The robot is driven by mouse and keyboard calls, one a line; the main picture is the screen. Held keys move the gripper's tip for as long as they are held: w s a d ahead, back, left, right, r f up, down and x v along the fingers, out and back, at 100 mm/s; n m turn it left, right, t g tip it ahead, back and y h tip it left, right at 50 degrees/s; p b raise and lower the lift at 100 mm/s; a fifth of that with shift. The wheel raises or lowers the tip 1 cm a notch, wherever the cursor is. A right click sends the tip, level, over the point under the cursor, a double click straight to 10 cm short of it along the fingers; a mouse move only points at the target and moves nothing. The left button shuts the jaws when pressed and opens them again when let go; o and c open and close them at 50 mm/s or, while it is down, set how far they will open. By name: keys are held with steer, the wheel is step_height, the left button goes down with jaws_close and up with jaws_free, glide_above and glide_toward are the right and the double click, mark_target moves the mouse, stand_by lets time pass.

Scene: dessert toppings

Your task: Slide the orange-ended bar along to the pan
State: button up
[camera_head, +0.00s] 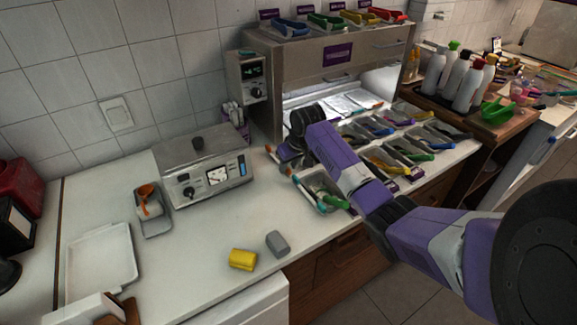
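My gripper (292,157) is at the left end of the topping station, dark and pointing down toward the counter. Its fingers are small and partly hidden by its own body, so I cannot tell whether it is open or shut. A small orange end (287,172) shows just below it, and another orange spot (268,148) shows to its left. I cannot tell which belongs to the bar, whose length is mostly hidden. A metal pan (318,183) with a green-handled utensil is just in front and to the right of my gripper. I cannot tell whether this is the task's pan.
More topping pans (400,150) with coloured handles run to the right. A grey appliance (205,170) with a dial stands left. A yellow block (242,259) and a grey block (277,244) lie in front. White bottles (455,80) stand back right. The counter front is mostly clear.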

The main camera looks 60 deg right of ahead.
steer(key=shift+w+d+f, duration=0.1)
steer(key=shift+f, duration=0.3)
jaws_close()
stand_by(1.2)
